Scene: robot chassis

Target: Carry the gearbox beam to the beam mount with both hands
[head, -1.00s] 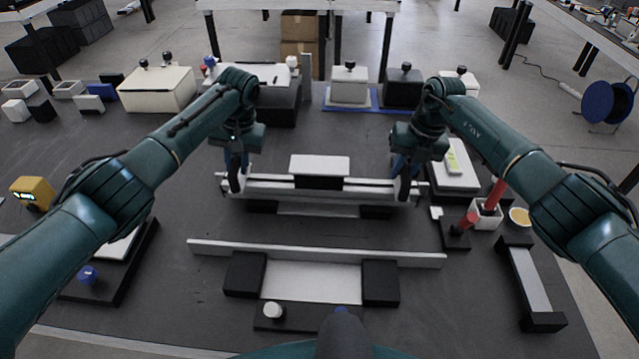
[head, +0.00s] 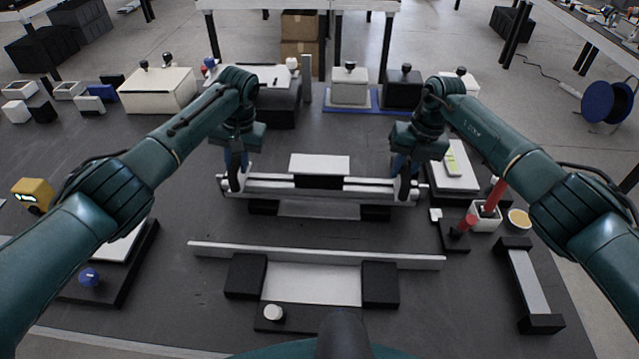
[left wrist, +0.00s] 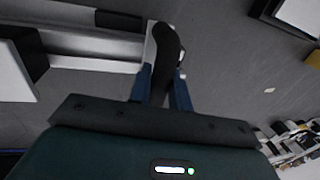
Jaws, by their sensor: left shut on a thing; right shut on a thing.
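The gearbox beam (head: 320,190) is a long pale rail with a dark block and a white plate on top, lying level across the middle of the table. My left gripper (head: 238,182) is shut on its left end, and my right gripper (head: 403,185) is shut on its right end. The beam sits just above or on a low stand with dark blocks (head: 263,208); contact is unclear. In the left wrist view, the left fingers (left wrist: 165,85) are at the beam's end (left wrist: 95,48). A front fixture with two black blocks (head: 245,275) may be the beam mount.
A long pale bar (head: 315,254) stands along the front fixture's far side. Red-handled tools in a white holder (head: 486,215) stand at right. White and black boxes (head: 158,90) line the back. A yellow device (head: 33,194) is at far left. Bare table lies left of the beam.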

